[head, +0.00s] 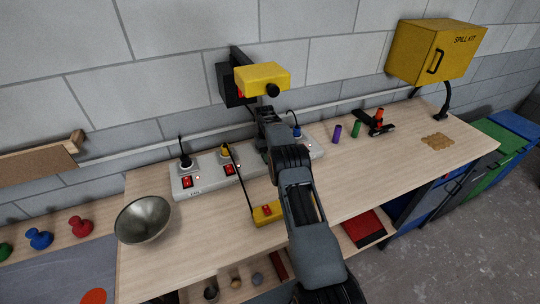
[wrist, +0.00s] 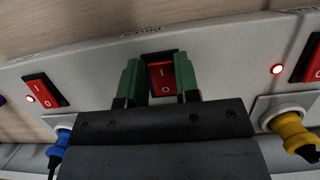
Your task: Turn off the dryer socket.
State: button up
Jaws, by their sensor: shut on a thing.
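A grey power strip (head: 207,184) with red rocker switches lies along the back of the bench. In the wrist view, a red rocker switch (wrist: 160,75) marked I and O sits between the green fingertips of my gripper (wrist: 159,78). The gripper is shut on it, one finger on each side. A lamp for this switch is not visible. Neighbouring switches show at left (wrist: 46,90) and right (wrist: 313,62), each with a lit red lamp. A blue plug (wrist: 62,142) and a yellow plug (wrist: 290,128) flank my gripper. In the head view my arm hides the gripped switch.
A metal bowl (head: 144,219) stands left of the strip. A yellow device (head: 267,213) lies in front of it, beside my arm. A black cable runs near it. A yellow tool (head: 262,78) is behind my arm. Small cylinders and a yellow cabinet (head: 434,50) are at right.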

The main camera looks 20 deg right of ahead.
jog(key=o, duration=0.9)
jog(key=shift+r, duration=0.15)
jog(key=shift+r+b, duration=0.35)
jog(key=shift+b, duration=0.15)
notch_tip(320, 180, up, 3)
jog(key=shift+s+f+b, duration=0.15)
jog(key=shift+f+b, duration=0.05)
jog(key=shift+b, duration=0.4)
jog(key=s+a+r+b, duration=0.1)
jog(key=s+r+b, duration=0.1)
jog(key=s+r, duration=0.1)
jog(key=s+a+r+b, duration=0.1)
jog(key=s+r, duration=0.2)
jog(key=s, duration=0.3)
jog(key=s+r+b, duration=0.2)
jog(key=s+r, duration=0.1)
jog(key=s, duration=0.1)
jog(key=shift+s+a+r+b, duration=0.2)
jog(key=shift+a+r+b, duration=0.1)
jog(key=shift+a, duration=0.1)
